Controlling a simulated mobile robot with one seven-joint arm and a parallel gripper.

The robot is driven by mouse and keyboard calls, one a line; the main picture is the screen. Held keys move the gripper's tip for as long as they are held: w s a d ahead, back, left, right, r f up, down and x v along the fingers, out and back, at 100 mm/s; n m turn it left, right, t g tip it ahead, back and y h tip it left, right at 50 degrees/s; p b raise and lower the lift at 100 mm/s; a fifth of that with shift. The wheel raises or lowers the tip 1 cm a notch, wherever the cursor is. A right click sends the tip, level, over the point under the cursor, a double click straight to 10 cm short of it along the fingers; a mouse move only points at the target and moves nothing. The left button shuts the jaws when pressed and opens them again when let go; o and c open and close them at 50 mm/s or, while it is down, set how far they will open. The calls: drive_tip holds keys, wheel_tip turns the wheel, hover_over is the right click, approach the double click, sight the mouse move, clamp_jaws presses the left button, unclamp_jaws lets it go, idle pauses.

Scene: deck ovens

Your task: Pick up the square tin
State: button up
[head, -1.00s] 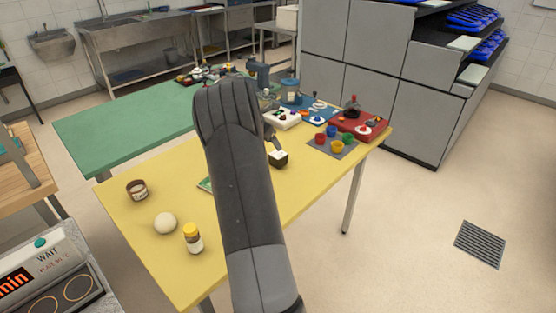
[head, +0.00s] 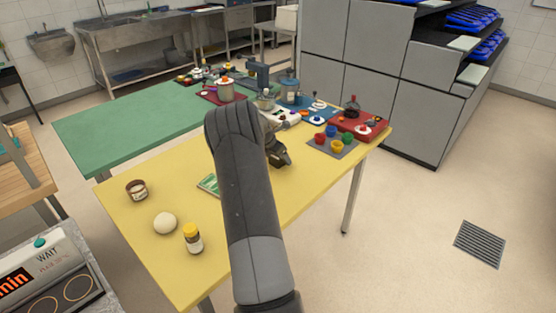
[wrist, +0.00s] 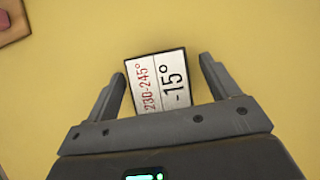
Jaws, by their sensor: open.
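The square tin (wrist: 158,84) has dark sides and a white label on top, with a red "230-245°" and a black "-15°". In the wrist view it lies slightly turned on the yellow table, between the two fingers of my open gripper (wrist: 163,68). The left finger is very close to the tin's left side; I cannot tell whether they touch. A narrow gap shows at the right finger. In the head view my gripper (head: 279,157) is low over the table's middle and covers most or all of the tin.
On the yellow table (head: 150,243) are a grey mat with several coloured cups (head: 337,146), a red board (head: 368,128), a green-and-white flat item (head: 208,184), a yellow-capped jar (head: 193,239), a pale ball (head: 165,223) and a brown tin (head: 136,190). A green table (head: 110,140) adjoins behind.

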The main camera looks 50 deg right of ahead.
drive_tip(key=c, duration=1.2)
